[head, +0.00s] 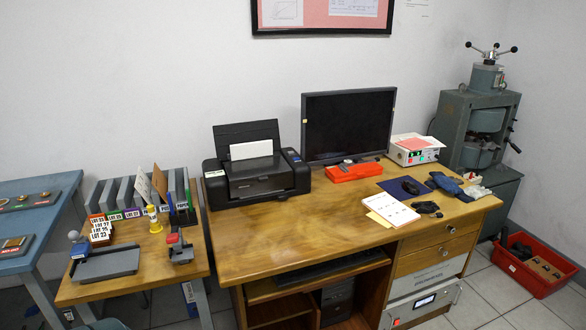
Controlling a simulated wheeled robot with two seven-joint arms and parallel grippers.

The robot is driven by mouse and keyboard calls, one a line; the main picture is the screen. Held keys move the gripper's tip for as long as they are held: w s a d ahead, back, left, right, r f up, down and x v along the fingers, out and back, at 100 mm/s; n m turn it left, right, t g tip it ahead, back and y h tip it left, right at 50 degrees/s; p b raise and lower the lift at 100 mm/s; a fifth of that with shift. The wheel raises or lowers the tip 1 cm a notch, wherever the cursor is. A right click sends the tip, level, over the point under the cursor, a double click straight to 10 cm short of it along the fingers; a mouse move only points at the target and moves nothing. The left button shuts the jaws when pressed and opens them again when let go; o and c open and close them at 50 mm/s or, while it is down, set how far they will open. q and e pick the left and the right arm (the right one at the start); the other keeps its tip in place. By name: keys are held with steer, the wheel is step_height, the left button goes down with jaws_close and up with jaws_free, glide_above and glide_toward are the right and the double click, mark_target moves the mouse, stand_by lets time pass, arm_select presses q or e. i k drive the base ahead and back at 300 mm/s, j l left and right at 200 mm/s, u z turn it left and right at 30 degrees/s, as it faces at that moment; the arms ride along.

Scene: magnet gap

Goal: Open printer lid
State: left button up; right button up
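A black printer (257,176) stands at the back left of the wooden desk (275,237). A dark panel (247,134) stands upright at its rear, with white paper (251,150) leaning in front of it. The top of the body looks flat, and I cannot tell how its lid is set. Neither of my grippers is in view.
A black monitor (348,124) stands right of the printer, with a red box (353,172) in front. A side table (131,256) with file holders adjoins on the left. A grey press (480,140) and red crate (536,264) stand at right. The desk's front left is clear.

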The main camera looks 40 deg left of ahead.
mark_target(261, 170)
steer(key=i+u, duration=0.35)
steer(key=i+l+u, duration=0.15)
steer(key=u, duration=0.2)
steer(key=i+l+u, duration=0.3)
steer(key=i+j, duration=0.05)
steer(key=i, duration=0.05)
